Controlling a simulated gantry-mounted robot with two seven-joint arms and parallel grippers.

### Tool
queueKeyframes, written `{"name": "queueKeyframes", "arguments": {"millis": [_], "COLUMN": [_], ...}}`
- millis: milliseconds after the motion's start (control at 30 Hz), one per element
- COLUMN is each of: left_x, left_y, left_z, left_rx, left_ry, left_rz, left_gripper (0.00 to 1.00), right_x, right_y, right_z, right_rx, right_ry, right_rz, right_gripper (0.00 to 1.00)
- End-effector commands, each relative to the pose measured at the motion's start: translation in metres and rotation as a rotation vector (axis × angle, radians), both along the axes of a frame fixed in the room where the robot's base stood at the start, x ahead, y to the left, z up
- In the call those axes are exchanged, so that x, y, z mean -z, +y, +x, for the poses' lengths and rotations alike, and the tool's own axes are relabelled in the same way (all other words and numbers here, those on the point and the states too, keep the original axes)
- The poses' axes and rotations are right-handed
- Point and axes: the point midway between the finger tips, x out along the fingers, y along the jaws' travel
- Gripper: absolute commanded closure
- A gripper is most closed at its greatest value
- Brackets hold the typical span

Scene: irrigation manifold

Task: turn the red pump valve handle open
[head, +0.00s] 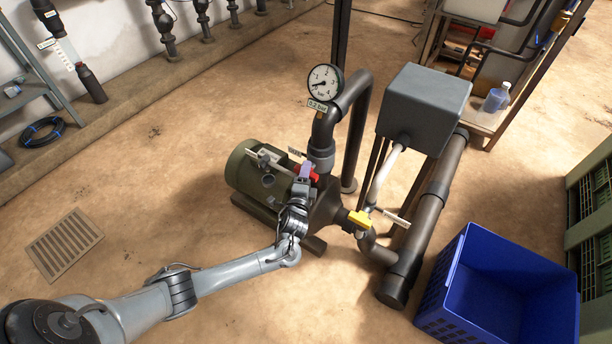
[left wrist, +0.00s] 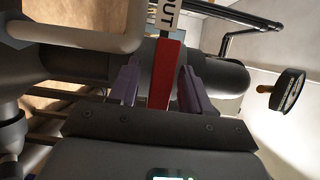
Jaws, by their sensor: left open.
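The red pump valve handle (head: 312,176) is at the green pump (head: 243,172), below the pressure gauge. My left gripper (head: 303,172) is at the handle, and its wrist hides part of the pump. In the left wrist view the red handle (left wrist: 168,72) lies between the two purple fingers of my left gripper (left wrist: 159,88). A white tag reading "OUT" is above the handle in that view. My right gripper is not in view.
A round gauge (head: 325,82) stands on the dark pipe behind the pump. A yellow handle (head: 359,219) is on the pipe to the right. A grey box (head: 423,107) stands beyond it. A blue crate (head: 545,278) is at lower right. Floor at left is mostly clear, with a drain grate (head: 64,245).

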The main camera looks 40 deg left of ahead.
Motion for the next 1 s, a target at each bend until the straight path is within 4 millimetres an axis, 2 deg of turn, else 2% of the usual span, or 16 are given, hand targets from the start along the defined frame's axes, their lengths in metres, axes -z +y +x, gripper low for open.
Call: {"name": "queueKeyframes", "arguments": {"millis": [267, 600, 833, 1000], "left_x": [-0.001, 0.0, -0.002, -0.004], "left_y": [0.001, 0.0, 0.0, 0.0], "left_z": [0.001, 0.001, 0.001, 0.0], "left_rx": [0.0, 0.0, -0.001, 0.0], "left_ry": [-0.001, 0.0, -0.002, -0.007], "left_rz": [0.0, 0.0, -0.016, -0.072], "left_gripper": [0.52, 1.0, 1.0, 1.0], "right_x": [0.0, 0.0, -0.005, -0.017], "right_y": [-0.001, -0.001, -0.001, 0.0], "right_z": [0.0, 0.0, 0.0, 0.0], "right_rx": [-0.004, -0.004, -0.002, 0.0], "right_ry": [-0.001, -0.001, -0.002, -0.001], "right_rz": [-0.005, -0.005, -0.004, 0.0], "right_gripper": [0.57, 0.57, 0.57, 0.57]}}
